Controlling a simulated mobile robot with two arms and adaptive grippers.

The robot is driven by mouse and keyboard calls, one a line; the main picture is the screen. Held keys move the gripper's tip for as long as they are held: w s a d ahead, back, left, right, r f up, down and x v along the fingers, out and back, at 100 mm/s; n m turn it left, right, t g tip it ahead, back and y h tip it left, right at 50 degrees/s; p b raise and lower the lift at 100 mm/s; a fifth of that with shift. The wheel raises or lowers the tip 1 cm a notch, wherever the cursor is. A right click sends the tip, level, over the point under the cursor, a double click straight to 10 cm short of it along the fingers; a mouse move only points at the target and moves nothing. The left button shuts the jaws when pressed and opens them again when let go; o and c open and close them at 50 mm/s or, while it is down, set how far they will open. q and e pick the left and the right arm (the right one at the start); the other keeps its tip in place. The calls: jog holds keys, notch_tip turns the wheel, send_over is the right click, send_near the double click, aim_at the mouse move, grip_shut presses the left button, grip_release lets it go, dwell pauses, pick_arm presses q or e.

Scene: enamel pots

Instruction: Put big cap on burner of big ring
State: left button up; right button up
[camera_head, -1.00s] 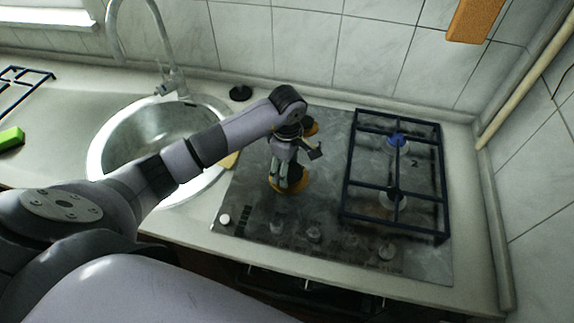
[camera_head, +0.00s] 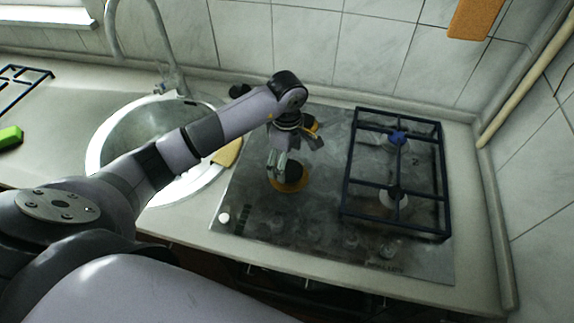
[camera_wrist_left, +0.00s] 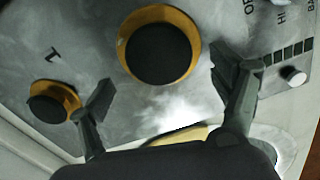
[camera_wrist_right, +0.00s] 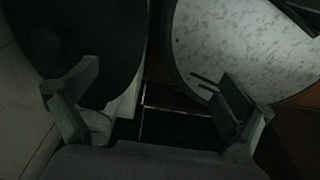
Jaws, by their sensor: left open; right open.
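The big black cap (camera_head: 290,174) sits on the orange big ring (camera_head: 290,187) on the left part of the hob. In the left wrist view the cap (camera_wrist_left: 158,53) lies within the ring (camera_wrist_left: 188,40), with more orange showing at the top and right; I cannot tell whether it is fully seated. My left gripper (camera_head: 279,168) is just above and left of it in the head view. In the left wrist view the gripper (camera_wrist_left: 160,80) is open and empty, its fingers apart from the cap. My right gripper (camera_wrist_right: 157,100) is open and empty, outside the head view.
A smaller orange ring with a dark cap (camera_wrist_left: 50,103) is on burner 1. A black grate (camera_head: 393,187) covers the right burners. The sink (camera_head: 130,140) lies left of the hob; a dark round object (camera_head: 238,90) is behind it.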

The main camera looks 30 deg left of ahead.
aim_at(287, 168)
pick_arm(q)
notch_tip(287, 168, up, 9)
jog(key=b, duration=0.2)
jog(key=shift+r, duration=0.2)
dwell(0.6)
jog(key=shift+f, duration=0.1)
